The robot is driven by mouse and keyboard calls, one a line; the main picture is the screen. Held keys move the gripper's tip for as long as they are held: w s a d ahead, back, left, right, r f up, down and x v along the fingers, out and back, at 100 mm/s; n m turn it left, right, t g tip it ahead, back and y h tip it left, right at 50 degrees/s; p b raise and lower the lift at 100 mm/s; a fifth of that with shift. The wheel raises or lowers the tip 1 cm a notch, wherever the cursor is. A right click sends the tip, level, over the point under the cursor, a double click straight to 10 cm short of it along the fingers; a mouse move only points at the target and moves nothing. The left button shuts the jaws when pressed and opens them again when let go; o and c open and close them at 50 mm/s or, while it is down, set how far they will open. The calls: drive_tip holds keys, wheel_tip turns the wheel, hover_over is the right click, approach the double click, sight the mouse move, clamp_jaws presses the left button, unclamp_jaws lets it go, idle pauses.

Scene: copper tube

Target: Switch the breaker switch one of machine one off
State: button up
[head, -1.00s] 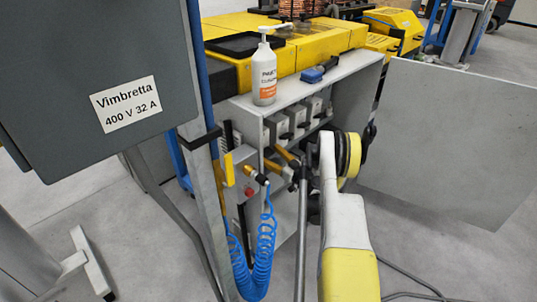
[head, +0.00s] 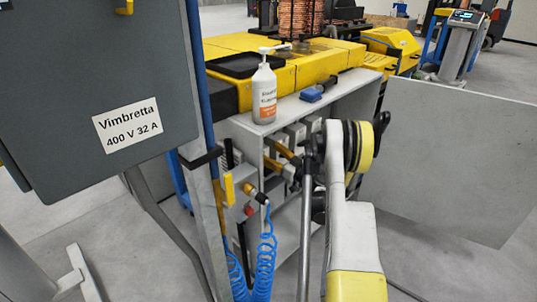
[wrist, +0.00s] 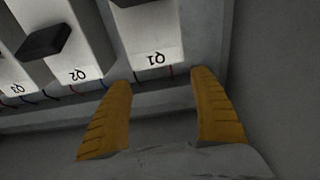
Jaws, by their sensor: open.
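A row of light grey breaker switches with dark handles is inside the open grey cabinet (head: 335,105). In the wrist view the labels appear upside down. The Q1 switch (wrist: 150,42) is at upper centre, with its dark handle (wrist: 130,2) cut off by the top edge. The Q2 switch (wrist: 78,50) is to its left. My gripper (wrist: 162,82) is open and empty, its two yellow fingers spread in front of the lower end of Q1. In the head view my gripper (head: 273,155) is at the cabinet front, partly hiding the switches. Contact cannot be told.
The Q3 switch (wrist: 15,75) is further left. The cabinet's open door (head: 440,150) stands to the right. A white bottle (head: 264,95) and a blue object (head: 312,93) are on top. A grey box labelled Vimbretta (head: 90,80) and blue coiled hoses (head: 264,260) are at left.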

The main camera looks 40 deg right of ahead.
sight(267, 170)
drive_tip(key=s+f+g+p, duration=0.4)
drive_tip(key=s+f+g, duration=0.2)
drive_tip(key=s, duration=0.3)
drive_tip(key=b+x, duration=0.1)
drive_tip(key=x, duration=0.2)
drive_tip(key=b+x, duration=0.1)
drive_tip(key=x, duration=0.2)
drive_tip(key=d+b+x, duration=0.1)
drive_tip(key=b+x, duration=0.1)
drive_tip(key=x, duration=0.2)
drive_tip(key=shift+w+r, duration=0.1)
drive_tip(key=shift+r, duration=0.05)
drive_tip(key=shift+w, duration=0.4)
drive_tip(key=c, duration=1.2)
